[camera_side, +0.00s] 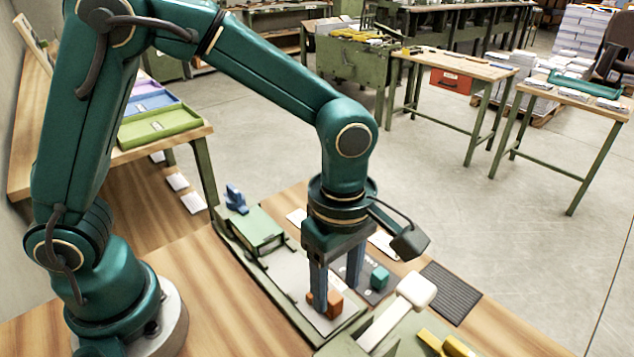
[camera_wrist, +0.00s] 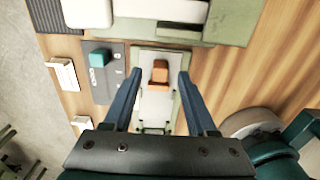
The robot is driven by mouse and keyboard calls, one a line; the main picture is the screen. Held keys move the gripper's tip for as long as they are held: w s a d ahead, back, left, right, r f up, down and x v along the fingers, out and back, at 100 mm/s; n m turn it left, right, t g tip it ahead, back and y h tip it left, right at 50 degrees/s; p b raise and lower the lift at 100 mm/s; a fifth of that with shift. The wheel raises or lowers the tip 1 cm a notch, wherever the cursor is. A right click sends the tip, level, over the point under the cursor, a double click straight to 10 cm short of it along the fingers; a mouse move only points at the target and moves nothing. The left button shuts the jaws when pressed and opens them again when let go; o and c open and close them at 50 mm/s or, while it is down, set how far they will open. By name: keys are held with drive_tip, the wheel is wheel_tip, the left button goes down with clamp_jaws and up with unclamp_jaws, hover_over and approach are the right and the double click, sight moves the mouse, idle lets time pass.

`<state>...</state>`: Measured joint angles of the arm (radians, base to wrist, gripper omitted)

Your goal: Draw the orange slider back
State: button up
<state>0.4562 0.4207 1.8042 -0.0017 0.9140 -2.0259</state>
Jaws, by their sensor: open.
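The orange slider (camera_side: 335,303) is a small block on a pale plate in the green frame at the bench. In the wrist view the orange slider (camera_wrist: 159,76) stands near the far end of its pale plate (camera_wrist: 156,105). My gripper (camera_side: 336,288) points down over this plate with its fingers apart. In the wrist view my gripper (camera_wrist: 160,74) has one blue finger on each side of the slider, with visible gaps. In the side view one finger hides part of the slider. I cannot tell how close the tips are to the plate.
A teal block (camera_side: 379,277) sits on a dark panel beside the plate. A white-headed lever (camera_side: 415,290), a ribbed black mat (camera_side: 451,291) and yellow pieces (camera_side: 445,344) are to the right. A green box (camera_side: 257,230) stands behind-left. Bare wood (camera_wrist: 245,75) lies right of the plate in the wrist view.

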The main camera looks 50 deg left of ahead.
sight(336, 299)
drive_tip(key=shift+r, duration=1.65)
drive_tip(key=shift+w+a+r, duration=0.15)
drive_tip(key=shift+w+r, duration=0.05)
drive_tip(key=s+a+r+m+t, duration=0.1)
drive_tip(key=a+r+t, duration=0.2)
drive_tip(key=a+r, duration=0.45)
drive_tip(key=s+a+f+m+t, duration=0.1)
drive_tip(key=s+a+m, duration=0.3)
drive_tip(key=m, duration=1.3)
drive_tip(key=s+t, duration=0.1)
drive_tip(key=s, duration=0.2)
drive_tip(key=shift+a+f+t, duration=0.15)
drive_tip(key=shift+f+t, duration=0.1)
drive_tip(key=shift+t, duration=0.05)
